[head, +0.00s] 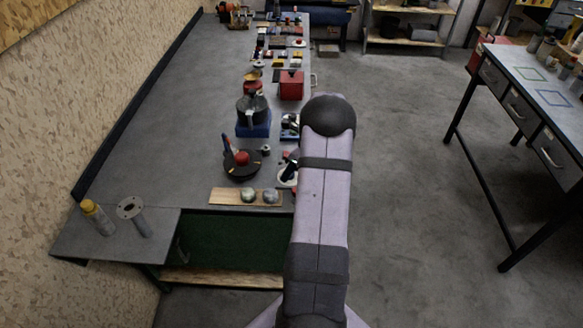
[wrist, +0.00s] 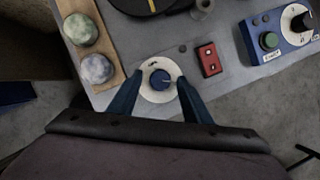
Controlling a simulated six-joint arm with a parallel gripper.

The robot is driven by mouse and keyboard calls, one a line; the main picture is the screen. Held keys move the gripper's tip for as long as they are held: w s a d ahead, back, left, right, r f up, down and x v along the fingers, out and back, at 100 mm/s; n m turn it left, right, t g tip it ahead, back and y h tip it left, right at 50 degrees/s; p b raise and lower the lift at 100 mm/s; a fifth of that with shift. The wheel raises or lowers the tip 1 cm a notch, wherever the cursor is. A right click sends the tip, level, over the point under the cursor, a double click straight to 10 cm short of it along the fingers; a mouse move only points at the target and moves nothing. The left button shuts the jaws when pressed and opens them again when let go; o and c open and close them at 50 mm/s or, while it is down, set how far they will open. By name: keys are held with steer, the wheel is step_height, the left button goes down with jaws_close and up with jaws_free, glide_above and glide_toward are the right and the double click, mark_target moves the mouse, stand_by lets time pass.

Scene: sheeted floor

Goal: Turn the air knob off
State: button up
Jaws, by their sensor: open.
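A round blue knob (wrist: 163,82) sits on a white dial plate (wrist: 149,66) at the bench edge in the wrist view. I take it for the air knob, but I cannot read its label. My gripper (wrist: 161,77) is open, with one dark blue finger on each side of the knob. I cannot tell whether either finger touches it. In the head view the white dial plate (head: 285,182) shows in part beside my arm, which hides much of that spot.
A board with two round stones (wrist: 97,69) lies left of the knob. A red switch box (wrist: 208,60) is close on the right, and a blue control box (wrist: 282,42) with a green button and black knob stands farther right. A dark round plate (head: 242,168) is behind.

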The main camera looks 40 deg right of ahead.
steer(key=shift+f, duration=0.2)
steer(key=c, duration=1.1)
steer(key=shift+w+n, duration=0.1)
steer(key=shift+n, duration=0.2)
steer(key=shift+o, duration=0.2)
steer(key=n+y, duration=0.1)
steer(key=n, duration=0.2)
steer(key=n+g+y+b, duration=0.1)
steer(key=n, duration=0.2)
steer(key=shift+w+d, duration=0.15)
steer(key=shift+d, duration=0.05)
steer(key=n+g, duration=0.1)
steer(key=n, duration=0.1)
steer(key=n+y+b, duration=0.1)
steer(key=n, duration=0.2)
steer(key=shift+w+g, duration=0.15)
steer(key=shift+g, duration=0.25)
steer(key=shift+b, duration=0.3)
